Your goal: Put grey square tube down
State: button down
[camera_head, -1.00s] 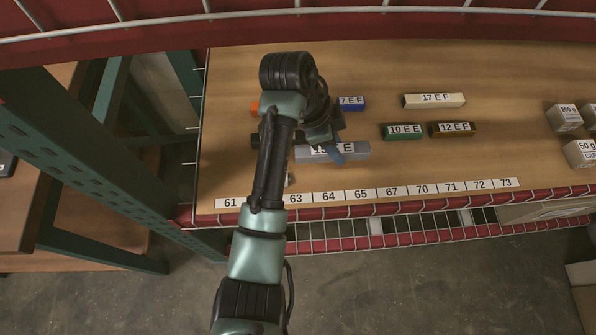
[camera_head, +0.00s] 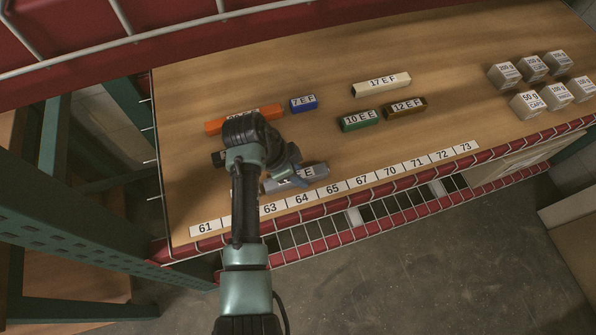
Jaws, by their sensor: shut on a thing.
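The grey square tube (camera_head: 314,173) is near the front of the wooden shelf, behind the number labels 63 to 65. Its label is partly covered by my gripper (camera_head: 290,178). My gripper is shut on the grey tube from above, and its fingertips are mostly hidden by my wrist. I cannot tell whether the tube touches the shelf top or is slightly above it.
Behind my arm lie an orange tube (camera_head: 217,124) and a black piece (camera_head: 217,158). Blue (camera_head: 304,103), green (camera_head: 359,121), brown (camera_head: 405,107) and cream (camera_head: 381,85) tubes lie further right. Small grey boxes (camera_head: 526,104) stand at the right. The shelf (camera_head: 440,60) is bare at the back.

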jog(key=c, duration=1)
grip_release()
jog(key=shift+f, duration=0.15)
jog(key=o, duration=0.5)
jog(key=shift+a+r, duration=0.15)
jog(key=shift+r, duration=0.45)
jog(key=p+v, duration=0.1)
jog(key=v, duration=1)
jog(key=shift+a+r, duration=0.1)
jog(key=shift+s, duration=0.1)
